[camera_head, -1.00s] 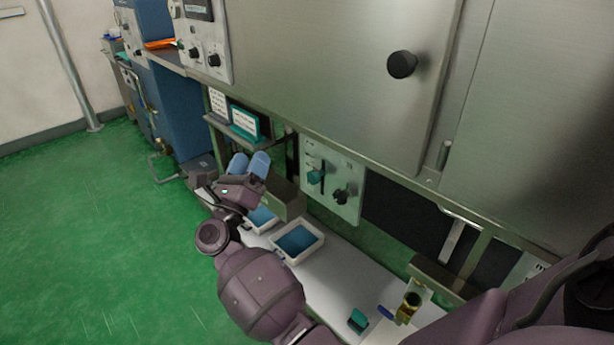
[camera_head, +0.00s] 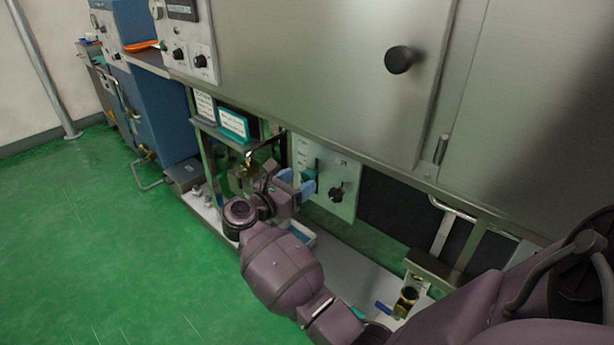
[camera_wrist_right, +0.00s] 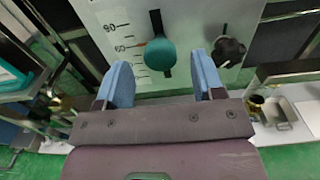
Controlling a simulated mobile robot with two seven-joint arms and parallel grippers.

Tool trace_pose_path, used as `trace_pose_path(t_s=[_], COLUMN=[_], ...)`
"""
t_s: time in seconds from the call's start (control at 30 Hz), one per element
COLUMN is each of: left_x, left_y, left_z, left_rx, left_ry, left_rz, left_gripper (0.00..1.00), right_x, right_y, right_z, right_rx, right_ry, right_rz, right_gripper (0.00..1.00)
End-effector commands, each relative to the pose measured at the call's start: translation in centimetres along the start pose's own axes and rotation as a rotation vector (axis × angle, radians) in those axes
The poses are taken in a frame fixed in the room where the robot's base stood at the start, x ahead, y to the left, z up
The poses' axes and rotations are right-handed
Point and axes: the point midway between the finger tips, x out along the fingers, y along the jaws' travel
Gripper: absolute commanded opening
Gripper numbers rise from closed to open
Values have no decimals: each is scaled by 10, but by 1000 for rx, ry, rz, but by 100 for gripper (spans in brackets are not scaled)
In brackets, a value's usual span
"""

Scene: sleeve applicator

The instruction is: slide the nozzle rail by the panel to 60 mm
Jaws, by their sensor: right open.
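The panel (camera_head: 346,171) is pale grey, below the steel cabinet. In the right wrist view the panel (camera_wrist_right: 203,14) has a scale with 90 above 60 and a dark vertical slot. A teal knob (camera_wrist_right: 160,54) sits in the slot close to the 60 mark, with a small reddish pointer at its left. The knob also shows in the head view (camera_head: 309,176). My right gripper (camera_head: 296,187) is open in front of the panel. Its blue fingers (camera_wrist_right: 160,66) stand left and right of the knob, with gaps on both sides. My left gripper is out of view.
A black star knob (camera_wrist_right: 228,50) is on the panel, just right of the right finger. The cabinet (camera_head: 300,60) overhangs the panel. A shelf with a teal-framed sign (camera_head: 233,124) is to the left. A brass-coloured cup (camera_head: 406,300) stands lower right.

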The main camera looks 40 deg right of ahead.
Motion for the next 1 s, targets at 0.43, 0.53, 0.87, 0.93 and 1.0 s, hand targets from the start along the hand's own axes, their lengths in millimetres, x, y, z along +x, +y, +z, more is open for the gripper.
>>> trace_pose_path(t_s=[0.43,0.53,0.87,0.93,1.0], left_x=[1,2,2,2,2], left_y=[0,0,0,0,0], left_z=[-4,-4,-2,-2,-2], left_rx=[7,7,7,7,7], left_ry=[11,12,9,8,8], left_rz=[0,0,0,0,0], left_gripper=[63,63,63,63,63], right_x=[38,38,38,38,38], right_y=[0,0,0,0,0], right_z=[0,0,0,0,0], right_rx=[-1,-1,-1,-1,-1], right_ry=[-1,0,-1,-1,-1], right_rz=[0,0,0,0,0], right_gripper=[62,62,33,22,12])
